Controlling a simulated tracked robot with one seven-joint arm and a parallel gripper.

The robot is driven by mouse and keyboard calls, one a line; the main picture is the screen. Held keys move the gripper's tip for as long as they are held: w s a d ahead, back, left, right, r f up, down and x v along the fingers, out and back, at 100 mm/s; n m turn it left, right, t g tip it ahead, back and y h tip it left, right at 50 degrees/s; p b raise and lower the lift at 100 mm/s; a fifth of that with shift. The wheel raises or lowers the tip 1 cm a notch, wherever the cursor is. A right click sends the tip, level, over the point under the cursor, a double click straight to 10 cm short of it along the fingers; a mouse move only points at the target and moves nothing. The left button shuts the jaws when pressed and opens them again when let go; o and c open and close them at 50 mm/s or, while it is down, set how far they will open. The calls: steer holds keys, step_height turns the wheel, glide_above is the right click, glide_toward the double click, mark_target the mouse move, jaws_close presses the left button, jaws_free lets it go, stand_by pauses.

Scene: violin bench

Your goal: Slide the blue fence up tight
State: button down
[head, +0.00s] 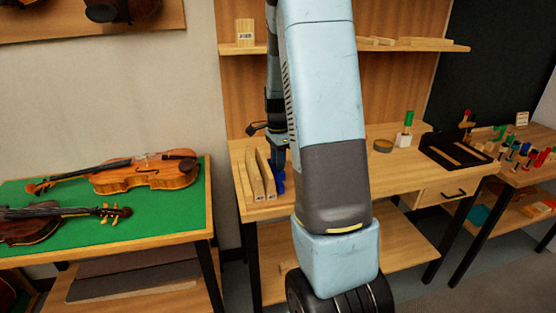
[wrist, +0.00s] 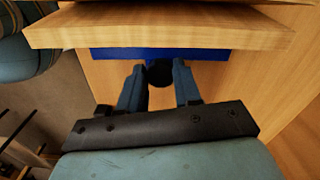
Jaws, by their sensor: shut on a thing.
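The blue fence (head: 279,184) is at the left end of the wooden bench, at the right side of the upright wooden pieces (head: 258,180). In the wrist view the fence (wrist: 108,54) is a blue strip, partly hidden below the edge of a wooden piece (wrist: 160,30). I cannot tell whether the two touch. My gripper (wrist: 158,72) is shut on the fence's dark round knob, one finger on each side. In the head view my gripper (head: 280,158) is small and partly hidden by my arm.
The bench top (head: 345,178) is partly hidden behind my arm. Violins lie on a green-topped table (head: 150,215) at the left.

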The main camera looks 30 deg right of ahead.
steer(key=shift+w+a, duration=0.2)
steer(key=shift+a, duration=0.4)
steer(key=c, duration=0.8)
jaws_free()
step_height(320, 180, up, 14)
steer(key=shift+f, duration=0.15)
